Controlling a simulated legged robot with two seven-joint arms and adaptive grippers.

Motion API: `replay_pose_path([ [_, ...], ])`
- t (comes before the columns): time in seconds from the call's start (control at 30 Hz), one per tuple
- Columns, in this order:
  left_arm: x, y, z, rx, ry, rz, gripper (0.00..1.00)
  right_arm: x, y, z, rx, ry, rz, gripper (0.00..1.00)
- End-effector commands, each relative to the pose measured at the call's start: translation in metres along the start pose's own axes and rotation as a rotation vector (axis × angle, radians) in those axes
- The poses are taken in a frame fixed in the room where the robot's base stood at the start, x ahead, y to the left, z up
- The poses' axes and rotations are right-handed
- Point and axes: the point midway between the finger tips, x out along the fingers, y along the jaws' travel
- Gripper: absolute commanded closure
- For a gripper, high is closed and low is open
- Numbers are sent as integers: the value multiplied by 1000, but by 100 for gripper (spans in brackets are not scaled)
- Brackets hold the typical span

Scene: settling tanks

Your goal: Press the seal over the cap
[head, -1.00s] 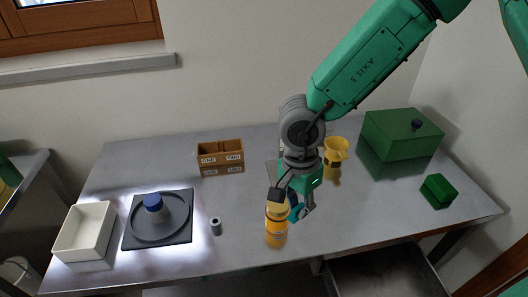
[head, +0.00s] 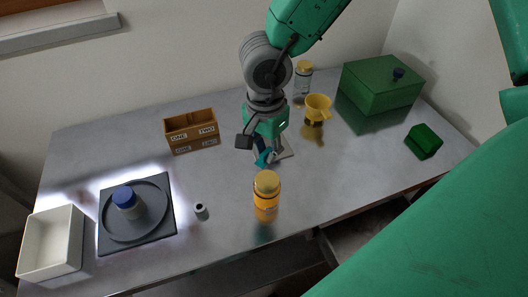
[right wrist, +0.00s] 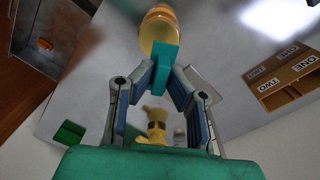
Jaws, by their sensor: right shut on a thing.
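My right gripper (head: 262,156) hangs over the middle of the table, behind the orange bottle (head: 266,198). Its fingers are shut on a flat teal piece (right wrist: 165,66), probably the seal. The orange bottle stands upright with a yellow cap (head: 267,180); it also shows in the right wrist view (right wrist: 157,30), just beyond the teal piece. I cannot tell from the wrist view whether they touch; in the head view they look apart. A white jar with a blue cap (head: 124,196) stands on a round dark plate (head: 150,228). My left gripper is out of view.
A brown two-compartment box (head: 190,131) marked ONE and TWO stands behind left. A yellow funnel (head: 318,107), a yellow-capped bottle (head: 303,80) and green boxes (head: 382,88) (head: 423,140) stand right. A white tray (head: 50,243) and a small grey cylinder (head: 200,211) are left.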

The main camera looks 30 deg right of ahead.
Motion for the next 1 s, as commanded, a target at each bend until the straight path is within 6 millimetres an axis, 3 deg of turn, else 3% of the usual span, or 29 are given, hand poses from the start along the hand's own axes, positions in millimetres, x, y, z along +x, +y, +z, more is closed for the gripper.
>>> replay_pose_path([
  [0.03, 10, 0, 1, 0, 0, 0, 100, 2, 3, 1, -3, -2, -30, 100],
  [0.7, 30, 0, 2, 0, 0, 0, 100, 65, 0, 1, -1, -3, -29, 100],
  [1.0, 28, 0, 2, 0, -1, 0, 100, 74, 0, 1, -2, -3, -29, 100],
])
